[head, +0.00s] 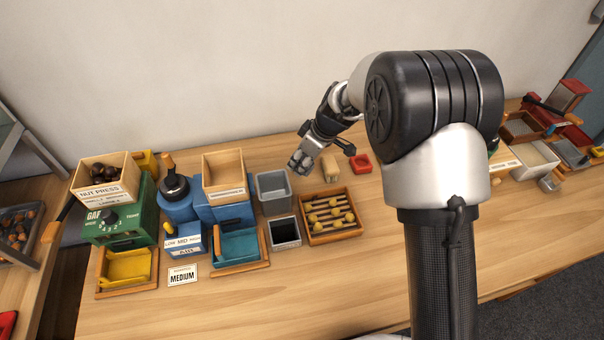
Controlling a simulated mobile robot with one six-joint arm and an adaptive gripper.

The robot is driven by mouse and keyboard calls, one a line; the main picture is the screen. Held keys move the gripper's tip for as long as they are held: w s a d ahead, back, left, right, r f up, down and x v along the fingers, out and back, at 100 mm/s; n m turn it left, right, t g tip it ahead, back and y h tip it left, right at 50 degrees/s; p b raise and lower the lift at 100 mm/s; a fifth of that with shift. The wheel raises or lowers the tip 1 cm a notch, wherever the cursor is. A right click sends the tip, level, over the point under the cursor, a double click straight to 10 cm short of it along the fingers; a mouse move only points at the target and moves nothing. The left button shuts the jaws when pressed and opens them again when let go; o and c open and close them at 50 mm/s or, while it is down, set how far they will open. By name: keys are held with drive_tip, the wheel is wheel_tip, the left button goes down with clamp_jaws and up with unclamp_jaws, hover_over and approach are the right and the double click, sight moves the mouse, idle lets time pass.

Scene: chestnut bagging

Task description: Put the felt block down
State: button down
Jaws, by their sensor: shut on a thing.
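My gripper (300,162) is above the back of the table, behind and to the right of the grey bin. It points down and to the left. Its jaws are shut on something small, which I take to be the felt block. The fingers hide most of it, so its shape and colour are unclear. The gripper appears to be above the tabletop, but the exact gap cannot be told from this view.
Close by are a grey bin (273,204), a tan piece (330,168), a red holder (361,163) and a wooden slatted tray (333,237) with several yellowish pieces. The green nut press (125,217) and blue machine (222,214) stand left. The front table (350,290) is clear.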

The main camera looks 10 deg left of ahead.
sight(302, 179)
drive_tip(key=shift+f+b, duration=0.65)
drive_tip(key=shift+f, duration=1.7)
drive_tip(key=shift+f+b, duration=0.25)
drive_tip(key=shift+b, duration=0.15)
drive_tip(key=c, duration=1.1)
unclamp_jaws()
drive_tip(key=shift+s, duration=0.1)
drive_tip(key=shift+o, duration=0.2)
drive_tip(key=shift+r, duration=0.1)
